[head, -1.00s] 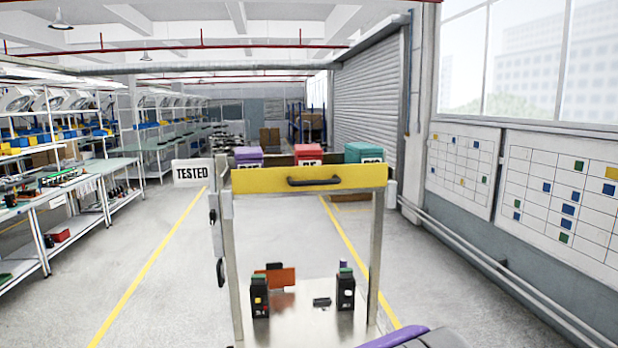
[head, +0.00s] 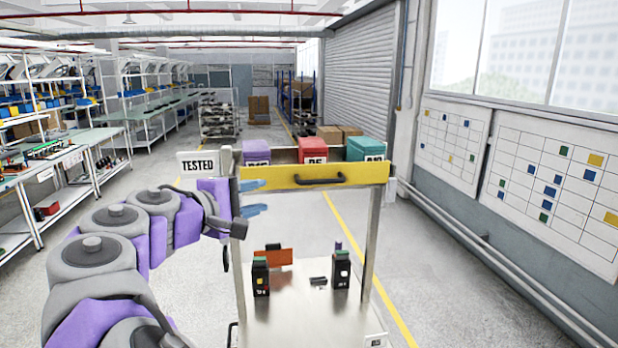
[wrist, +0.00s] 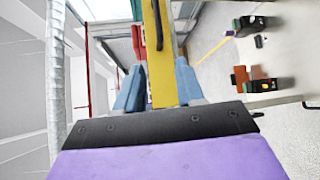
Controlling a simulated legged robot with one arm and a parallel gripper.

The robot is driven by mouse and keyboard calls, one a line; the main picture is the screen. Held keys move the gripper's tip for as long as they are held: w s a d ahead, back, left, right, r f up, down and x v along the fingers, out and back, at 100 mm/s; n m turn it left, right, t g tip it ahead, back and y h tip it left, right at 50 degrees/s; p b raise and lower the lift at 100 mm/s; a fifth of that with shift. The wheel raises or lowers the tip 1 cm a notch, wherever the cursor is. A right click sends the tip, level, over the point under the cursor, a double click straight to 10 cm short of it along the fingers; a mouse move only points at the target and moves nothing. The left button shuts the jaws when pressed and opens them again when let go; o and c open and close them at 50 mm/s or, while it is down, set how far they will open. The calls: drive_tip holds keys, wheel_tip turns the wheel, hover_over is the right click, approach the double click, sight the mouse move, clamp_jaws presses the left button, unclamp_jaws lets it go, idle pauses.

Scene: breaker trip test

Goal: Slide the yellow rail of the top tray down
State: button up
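The yellow rail (head: 345,175) with a black handle (head: 320,180) runs across the front of the top tray, at the top of a metal cart. It also shows in the wrist view (wrist: 162,85). My gripper (head: 256,198) is at the rail's left end, with one blue fingertip above it and one below. In the wrist view the blue fingers (wrist: 158,84) are spread, with the rail between them. A gap shows on the left finger's side; the right finger is close to the rail, and I cannot tell if it touches.
Purple (head: 256,152), red (head: 312,150) and teal (head: 365,148) bins stand in the tray. Two black breakers (head: 261,277) (head: 341,270) stand on the cart's lower shelf (head: 300,320). A TESTED sign (head: 198,164) is at the cart's left.

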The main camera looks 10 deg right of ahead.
sight(305, 183)
drive_tip(key=x, duration=1.6)
drive_tip(key=shift+s+d, duration=0.1)
drive_tip(key=shift+s, duration=0.1)
drive_tip(key=d, duration=0.3)
drive_tip(key=w+d, duration=0.1)
drive_tip(key=d, duration=0.1)
drive_tip(key=shift+d+f, duration=0.1)
drive_tip(key=shift+d, duration=0.2)
drive_tip(key=a, duration=0.3)
drive_tip(key=shift+a, duration=0.2)
drive_tip(key=c, duration=0.5)
drive_tip(key=shift+a, duration=0.15)
drive_tip(key=shift+c, duration=0.6)
clamp_jaws()
drive_tip(key=shift+d, duration=0.5)
